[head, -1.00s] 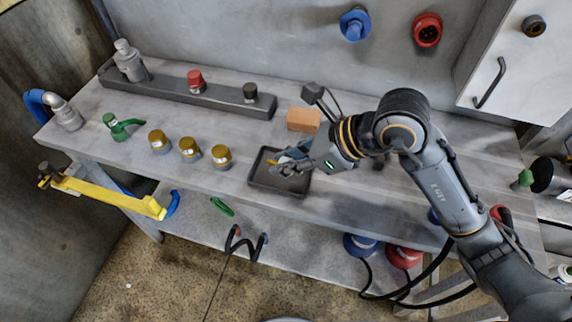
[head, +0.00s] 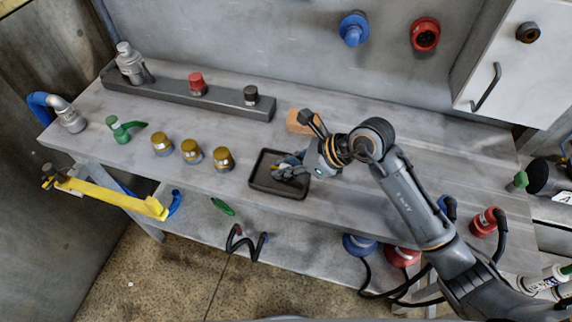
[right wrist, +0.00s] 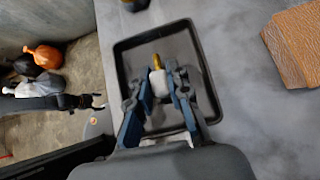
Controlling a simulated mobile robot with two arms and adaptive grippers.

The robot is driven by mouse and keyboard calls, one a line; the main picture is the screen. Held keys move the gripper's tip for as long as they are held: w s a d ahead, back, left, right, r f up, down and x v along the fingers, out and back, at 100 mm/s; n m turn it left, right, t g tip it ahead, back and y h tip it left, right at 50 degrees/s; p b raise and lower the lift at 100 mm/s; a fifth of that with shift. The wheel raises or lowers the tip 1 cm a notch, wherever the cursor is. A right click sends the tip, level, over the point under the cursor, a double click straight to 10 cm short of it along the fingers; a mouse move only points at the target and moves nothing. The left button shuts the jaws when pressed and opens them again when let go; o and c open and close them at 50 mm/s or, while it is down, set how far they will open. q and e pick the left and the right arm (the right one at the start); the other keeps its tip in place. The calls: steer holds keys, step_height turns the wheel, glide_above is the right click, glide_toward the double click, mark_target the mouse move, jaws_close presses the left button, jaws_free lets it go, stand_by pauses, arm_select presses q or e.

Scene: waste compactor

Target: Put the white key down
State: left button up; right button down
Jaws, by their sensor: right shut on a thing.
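My right gripper (head: 285,172) is over the dark shallow tray (head: 264,187) on the workbench in the head view. In the right wrist view the gripper (right wrist: 166,84) is shut on the white key (right wrist: 159,84). The key's white part sits between the two fingertips, with a gold-coloured end (right wrist: 156,61) sticking out beyond them. The key is inside the outline of the tray (right wrist: 124,62). I cannot tell whether it touches the tray floor. In the head view my gripper mostly hides the key. My left gripper is not in view.
An orange-brown block (head: 301,121) lies just behind the tray. Several brass-topped fittings (head: 222,159) stand to its left. A long dark holder (head: 218,100) with a red-topped piece (head: 197,83) runs along the back. The bench to the right is largely clear beneath my arm.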

steer(key=shift+f, duration=0.15)
steer(key=c, duration=1.3)
jaws_free()
steer(key=shift+d+r, duration=0.1)
steer(key=shift+r, duration=0.2)
steer(key=b+v, duration=0.1)
steer(key=v, duration=1)
steer(key=shift+s+d+r, duration=0.2)
steer(key=shift+d+r, duration=0.05)
